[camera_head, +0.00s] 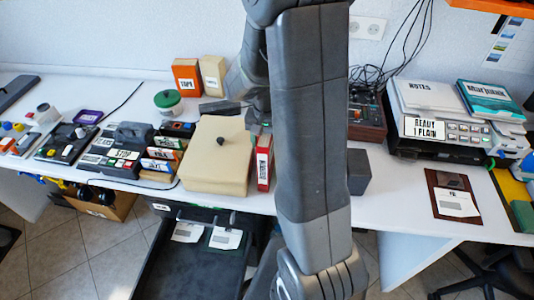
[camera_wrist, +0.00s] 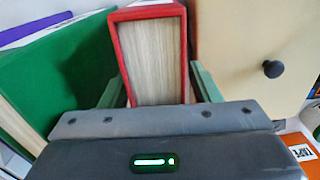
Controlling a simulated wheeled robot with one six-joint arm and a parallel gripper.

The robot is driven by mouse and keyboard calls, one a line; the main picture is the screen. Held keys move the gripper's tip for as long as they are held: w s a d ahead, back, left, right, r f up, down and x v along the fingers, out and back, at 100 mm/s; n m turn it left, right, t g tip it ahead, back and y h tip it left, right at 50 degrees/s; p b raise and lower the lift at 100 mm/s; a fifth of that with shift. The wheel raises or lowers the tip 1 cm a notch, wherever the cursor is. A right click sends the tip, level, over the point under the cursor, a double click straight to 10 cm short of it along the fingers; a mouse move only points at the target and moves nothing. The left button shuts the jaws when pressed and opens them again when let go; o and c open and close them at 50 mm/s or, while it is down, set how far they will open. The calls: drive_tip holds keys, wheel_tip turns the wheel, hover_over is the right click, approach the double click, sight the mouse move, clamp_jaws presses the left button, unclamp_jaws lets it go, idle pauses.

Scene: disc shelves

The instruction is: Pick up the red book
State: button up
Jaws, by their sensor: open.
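The red book (camera_head: 264,162) stands upright on the white table, just right of a beige box, in the head view. In the wrist view the red book (camera_wrist: 152,55) shows its red cover edges and pale page block. My gripper (camera_wrist: 160,90) is open, with one greenish finger on each side of the book. I cannot tell whether either finger touches it. In the head view my gripper (camera_head: 259,126) is above and behind the book, and my arm hides part of it.
The beige box (camera_head: 213,160) with a black knob stands close beside the book; the wrist view also shows the box (camera_wrist: 245,50). A green book (camera_wrist: 65,75) leans on the other side. A dark grey block (camera_head: 358,172) stands right of my arm. An open drawer (camera_head: 190,270) is below the table.

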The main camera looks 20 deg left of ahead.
clamp_jaws()
idle(1.3)
